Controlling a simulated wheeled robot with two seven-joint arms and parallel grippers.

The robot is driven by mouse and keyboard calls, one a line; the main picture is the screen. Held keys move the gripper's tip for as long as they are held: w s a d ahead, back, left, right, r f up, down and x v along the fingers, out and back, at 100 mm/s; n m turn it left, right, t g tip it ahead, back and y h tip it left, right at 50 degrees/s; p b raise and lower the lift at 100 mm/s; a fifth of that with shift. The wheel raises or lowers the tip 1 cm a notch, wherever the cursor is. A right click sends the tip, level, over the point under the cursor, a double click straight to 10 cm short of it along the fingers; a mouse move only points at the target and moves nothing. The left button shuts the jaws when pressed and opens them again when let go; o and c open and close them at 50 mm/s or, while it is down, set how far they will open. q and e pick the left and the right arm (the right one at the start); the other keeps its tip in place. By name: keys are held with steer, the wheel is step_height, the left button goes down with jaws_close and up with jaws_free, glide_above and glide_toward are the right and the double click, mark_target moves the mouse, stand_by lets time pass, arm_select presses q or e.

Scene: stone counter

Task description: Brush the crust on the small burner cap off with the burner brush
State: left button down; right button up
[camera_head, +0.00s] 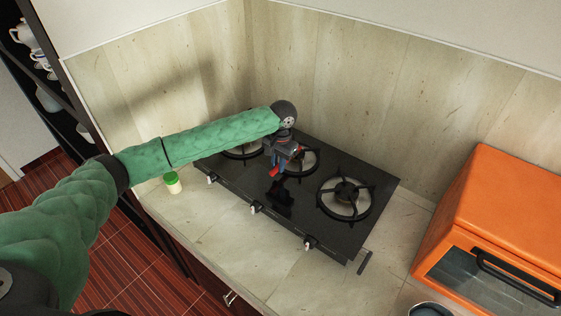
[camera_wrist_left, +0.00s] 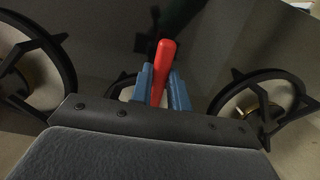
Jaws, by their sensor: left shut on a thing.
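My left gripper (camera_head: 279,160) reaches over the black gas stove from the left, fingers pointing down. Its blue fingers are shut on a red handle (camera_wrist_left: 161,70), which I take for the burner brush; the red also shows in the head view (camera_head: 275,171). The brush's bristles cannot be made out. The stove's middle burner (camera_head: 304,161) is just right of the gripper and partly hidden by it. It seems the smallest, and shows only in part behind the fingers in the wrist view. No crust can be made out. My right gripper is not in view.
The right burner (camera_head: 345,196) and the partly hidden left burner (camera_head: 242,152) carry raised black grates. Knobs (camera_head: 256,209) line the stove's front. A green-lidded jar (camera_head: 173,184) stands left, an orange oven (camera_head: 510,215) right. Stone walls stand behind; the front counter (camera_head: 235,240) is clear.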

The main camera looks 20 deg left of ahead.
arm_select(q)
steer(key=shift+w+d, duration=0.25)
steer(key=shift+w, duration=0.3)
steer(key=shift+w+d, duration=0.2)
steer(key=shift+w, duration=0.3)
steer(key=shift+s, duration=0.15)
steer(key=shift+s+a, duration=0.25)
steer(key=shift+s, duration=0.25)
steer(key=shift+s+a, duration=0.2)
steer(key=shift+s, duration=0.25)
steer(key=shift+w+d, duration=0.25)
steer(key=shift+w, duration=0.3)
steer(key=shift+w+d, duration=0.2)
steer(key=shift+w, duration=0.35)
steer(key=shift+s, duration=0.1)
steer(key=shift+s+a, duration=0.25)
steer(key=shift+s, duration=0.3)
steer(key=shift+s+a, duration=0.2)
steer(key=shift+s, duration=0.3)
steer(key=shift+f, duration=0.1)
